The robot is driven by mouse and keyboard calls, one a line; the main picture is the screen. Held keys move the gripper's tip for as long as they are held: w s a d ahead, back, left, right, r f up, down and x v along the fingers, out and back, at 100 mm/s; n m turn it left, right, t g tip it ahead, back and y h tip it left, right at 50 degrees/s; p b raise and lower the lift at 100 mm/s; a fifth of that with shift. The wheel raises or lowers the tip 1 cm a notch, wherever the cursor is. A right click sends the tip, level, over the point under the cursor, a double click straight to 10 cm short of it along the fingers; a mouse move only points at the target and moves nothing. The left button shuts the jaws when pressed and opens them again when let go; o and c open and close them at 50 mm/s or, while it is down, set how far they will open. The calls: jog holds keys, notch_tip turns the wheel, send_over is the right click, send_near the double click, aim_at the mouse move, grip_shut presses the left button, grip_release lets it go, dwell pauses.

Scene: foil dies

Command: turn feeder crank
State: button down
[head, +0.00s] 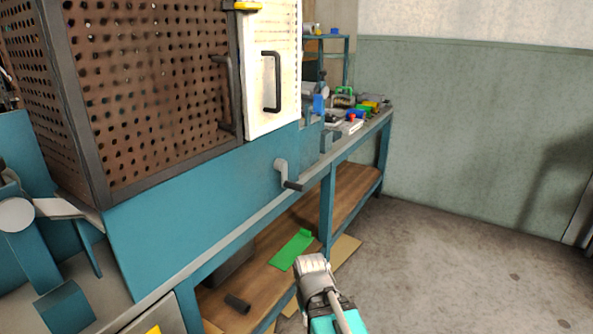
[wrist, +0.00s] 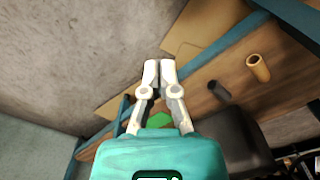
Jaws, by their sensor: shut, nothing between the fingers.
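The feeder crank (head: 284,176) is a grey crank arm with a dark handle on the front of the blue machine base (head: 190,205), in the head view. My gripper (head: 312,262) is below and slightly right of the crank, apart from it, in front of the bench's lower shelf. In the wrist view my gripper (wrist: 159,62) shows its two pale fingers close together, shut and empty. The crank does not clearly show in the wrist view.
The lower wooden shelf (head: 352,192) holds a green piece (head: 291,250) and a dark cylinder (head: 237,303). Several coloured items lie on the bench top at the back. A perforated cage (head: 150,90) and white door (head: 283,100) rise above the crank. The floor (head: 450,260) at right is clear.

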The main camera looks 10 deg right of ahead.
jog(key=shift+r+p, duration=1.05)
jog(key=shift+r, duration=0.6)
